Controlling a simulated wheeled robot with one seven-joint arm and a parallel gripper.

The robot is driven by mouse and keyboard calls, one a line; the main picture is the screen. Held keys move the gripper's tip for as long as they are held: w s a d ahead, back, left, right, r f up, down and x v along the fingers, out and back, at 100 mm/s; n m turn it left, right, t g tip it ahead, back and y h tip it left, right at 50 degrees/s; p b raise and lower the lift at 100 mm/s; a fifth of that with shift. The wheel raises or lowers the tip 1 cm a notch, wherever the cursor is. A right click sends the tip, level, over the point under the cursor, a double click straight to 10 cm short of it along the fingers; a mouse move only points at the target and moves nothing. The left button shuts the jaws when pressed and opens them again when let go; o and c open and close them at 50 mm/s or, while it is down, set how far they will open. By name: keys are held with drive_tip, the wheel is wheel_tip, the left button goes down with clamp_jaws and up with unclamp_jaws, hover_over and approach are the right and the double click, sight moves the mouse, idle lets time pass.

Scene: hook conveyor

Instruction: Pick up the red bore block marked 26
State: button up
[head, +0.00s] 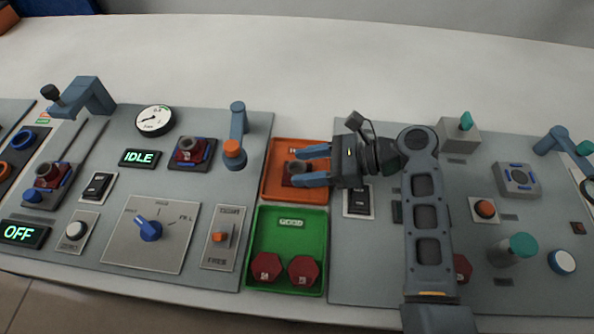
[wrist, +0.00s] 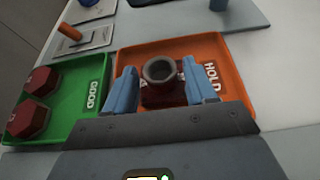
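A red bore block (head: 295,168) with a grey round collar sits in the orange HOLD tray (head: 312,199). The wrist view shows its collar and bore (wrist: 159,70) between my fingertips; a pale mark on its side is too small to read. My gripper (head: 302,166) reaches over the tray from the right, open, with one blue finger on each side of the block. The fingers (wrist: 161,82) partly hide the block's sides. Another red bore block (head: 188,152) sits in a dark fixture left of the tray. A third (head: 48,174) sits at the far left. Their marks are unreadable.
The green GOOD tray (head: 291,212) holds two red hexagonal blocks (head: 303,269) just in front of the orange tray. A blue-grey post with an orange end (head: 235,147) stands left of the orange tray. My arm hides part of the right panel. The tabletop behind is clear.

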clamp_jaws()
idle(0.3)
drive_tip(key=shift+r, duration=0.1)
